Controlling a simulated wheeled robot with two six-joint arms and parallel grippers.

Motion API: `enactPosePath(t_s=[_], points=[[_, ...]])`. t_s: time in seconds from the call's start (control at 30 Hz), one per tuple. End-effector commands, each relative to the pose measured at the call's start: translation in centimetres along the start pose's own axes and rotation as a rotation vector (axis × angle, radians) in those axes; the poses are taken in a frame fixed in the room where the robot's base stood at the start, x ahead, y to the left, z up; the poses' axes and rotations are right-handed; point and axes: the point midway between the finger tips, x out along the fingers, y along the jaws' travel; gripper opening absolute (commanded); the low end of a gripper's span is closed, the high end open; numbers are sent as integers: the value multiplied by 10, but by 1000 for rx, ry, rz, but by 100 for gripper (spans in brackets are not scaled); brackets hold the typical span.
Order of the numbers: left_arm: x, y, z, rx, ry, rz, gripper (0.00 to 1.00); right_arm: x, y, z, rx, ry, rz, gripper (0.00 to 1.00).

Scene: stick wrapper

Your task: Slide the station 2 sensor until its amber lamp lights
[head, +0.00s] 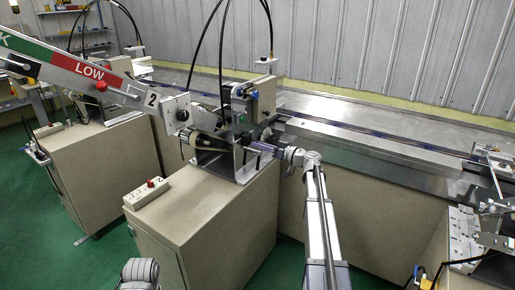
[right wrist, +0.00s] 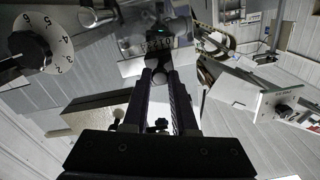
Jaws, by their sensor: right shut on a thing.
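Station 2, with its number 2 plate (head: 152,99), stands at centre left in the head view. My right gripper (head: 265,149) reaches in from the right at the station's metal bracket. In the right wrist view its two dark fingers (right wrist: 165,75) are shut on the lower part of a dark sensor (right wrist: 158,42). A small green light shows on the sensor's top; I see no amber light. The exact contact is hidden between the fingers.
A sloping stock magazine arm (head: 65,70) marked LOW, with a red knob, rises left of the station. A numbered dial (right wrist: 38,48) is at upper left in the right wrist view. A switch box (head: 146,193) sits on the cabinet (head: 210,225). The conveyor (head: 370,137) runs behind.

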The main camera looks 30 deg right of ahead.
Motion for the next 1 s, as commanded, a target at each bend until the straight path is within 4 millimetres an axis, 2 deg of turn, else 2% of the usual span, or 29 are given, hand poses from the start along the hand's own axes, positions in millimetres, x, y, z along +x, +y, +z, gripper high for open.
enactPosePath(t_s=[0.2, 0.23, 0.5, 0.77, 0.87, 1.0], points=[[0, 0, 0, 0, 0, 0, 0, 0, 1, 0, 0, 1, 2, 0], [0, 0, 0, 0, 0, 0, 0, 0, 1, 0, 0, 1, 1, 27], [0, 0, 0, 0, 0, 0, 0, 0, 1, 0, 0, 0, 1, 56], [0, 0, 0, 0, 0, 0, 0, -2, 1, 0, 0, 1, 1, 56], [0, 0, 0, 0, 0, 0, 0, -11, 1, 0, 0, 1, 2, 56], [0, 0, 0, 0, 0, 0, 0, -35, 0, 0, 0, 1, 4, 56]])
